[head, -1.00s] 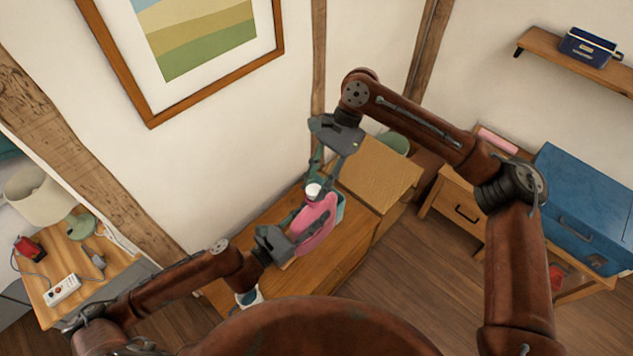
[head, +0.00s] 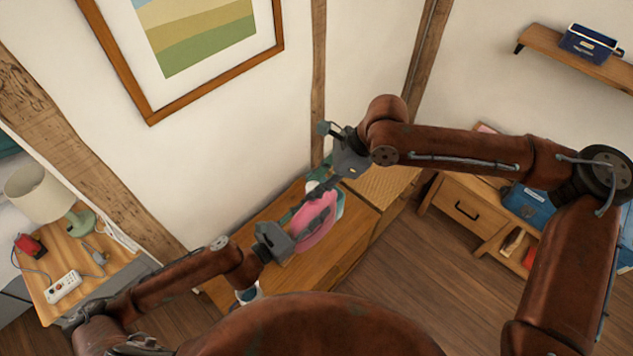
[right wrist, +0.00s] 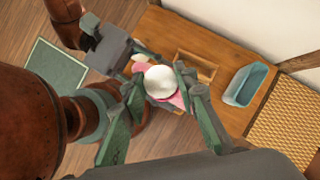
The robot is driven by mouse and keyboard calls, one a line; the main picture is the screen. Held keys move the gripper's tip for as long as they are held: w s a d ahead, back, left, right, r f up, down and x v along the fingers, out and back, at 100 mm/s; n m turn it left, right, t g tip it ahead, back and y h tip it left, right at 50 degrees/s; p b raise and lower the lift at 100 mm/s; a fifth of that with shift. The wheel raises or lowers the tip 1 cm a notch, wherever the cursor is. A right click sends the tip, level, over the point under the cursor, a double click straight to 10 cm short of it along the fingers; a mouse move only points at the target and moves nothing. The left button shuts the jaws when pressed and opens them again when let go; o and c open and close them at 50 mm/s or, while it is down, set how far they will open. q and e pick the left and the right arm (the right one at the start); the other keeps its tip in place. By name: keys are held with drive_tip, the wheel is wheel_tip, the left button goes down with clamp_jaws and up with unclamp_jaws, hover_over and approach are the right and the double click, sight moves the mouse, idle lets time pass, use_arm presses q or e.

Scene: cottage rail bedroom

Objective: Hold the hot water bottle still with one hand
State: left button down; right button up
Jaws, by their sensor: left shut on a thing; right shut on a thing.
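The pink hot water bottle (head: 316,222) stands tilted over the wooden bench top in the head view. My left gripper (head: 288,240) is shut on its lower left side. A white round cap (head: 312,186) is at the bottle's upper end; it shows large in the right wrist view (right wrist: 161,82), with some pink bottle (right wrist: 148,66) behind it. My right gripper (head: 320,187) is shut on the cap, one finger on each side in the right wrist view (right wrist: 162,95). The fingers partly hide the cap in the head view.
A blue-green tub (right wrist: 248,84) and a shallow wooden tray (right wrist: 197,66) are on the bench (head: 352,238). A woven-topped box (head: 385,185) adjoins it. The wall is close behind. A lamp (head: 40,195) stands on the left table. Open floor (head: 430,270) lies to the right.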

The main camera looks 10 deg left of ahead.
drive_tip(key=shift+d+m, duration=0.3)
drive_tip(key=shift+m, duration=0.2)
drive_tip(key=shift+w, duration=0.1)
drive_tip(key=o, duration=0.8)
drive_tip(key=shift+r, duration=2.3)
drive_tip(key=shift+o, duration=0.3)
